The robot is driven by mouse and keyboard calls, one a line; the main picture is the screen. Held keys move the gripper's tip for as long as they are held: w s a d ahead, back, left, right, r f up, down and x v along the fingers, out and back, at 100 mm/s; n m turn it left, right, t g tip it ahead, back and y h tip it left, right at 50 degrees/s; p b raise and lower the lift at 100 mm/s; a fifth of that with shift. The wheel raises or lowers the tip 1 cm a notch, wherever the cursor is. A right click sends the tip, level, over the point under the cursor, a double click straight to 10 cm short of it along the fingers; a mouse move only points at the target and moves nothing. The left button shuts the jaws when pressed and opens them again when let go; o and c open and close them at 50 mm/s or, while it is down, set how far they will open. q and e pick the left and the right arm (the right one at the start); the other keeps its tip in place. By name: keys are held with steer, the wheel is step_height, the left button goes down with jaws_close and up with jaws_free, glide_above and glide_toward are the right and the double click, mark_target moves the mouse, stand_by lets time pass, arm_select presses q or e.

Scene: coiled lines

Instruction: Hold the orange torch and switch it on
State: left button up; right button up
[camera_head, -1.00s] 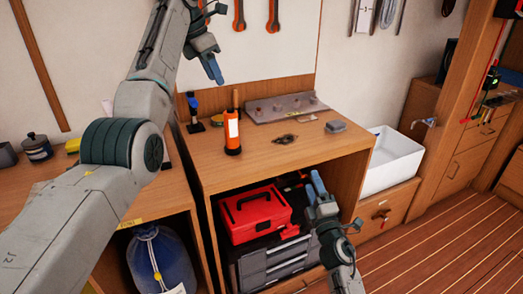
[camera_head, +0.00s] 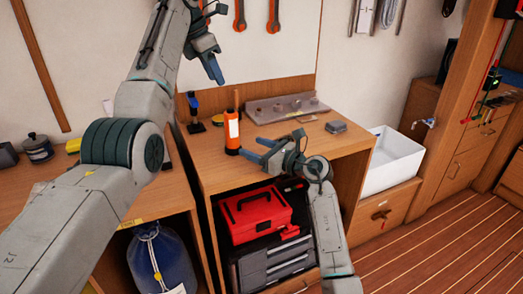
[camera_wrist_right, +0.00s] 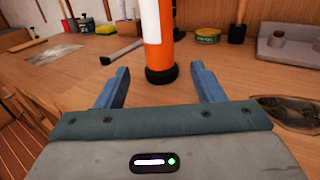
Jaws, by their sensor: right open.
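The orange torch (camera_head: 232,135) stands upright on the wooden workbench, with a white label on its side. In the right wrist view the torch (camera_wrist_right: 157,52) rises just beyond and between my blue fingertips, its dark base on the wood and its top out of frame. My right gripper (camera_head: 255,149) is open and empty, level with the torch's lower part and to its right in the head view. My left gripper (camera_head: 214,69) hangs high above the bench near the wall, away from the torch; its fingers overlap, so its opening is unclear. I cannot make out the switch.
Behind the torch are a metal plate with knobs (camera_head: 287,108) and a blue-topped tool (camera_head: 194,108). A red toolbox (camera_head: 256,213) sits on the shelf below. A white basin (camera_head: 393,163) is at right.

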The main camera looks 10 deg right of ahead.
mark_target(238, 141)
steer(key=x, duration=0.9)
steer(key=c, duration=1.1)
arm_select(q)
jaws_close()
arm_select(e)
steer(key=shift+c, duration=0.4)
stand_by(0.5)
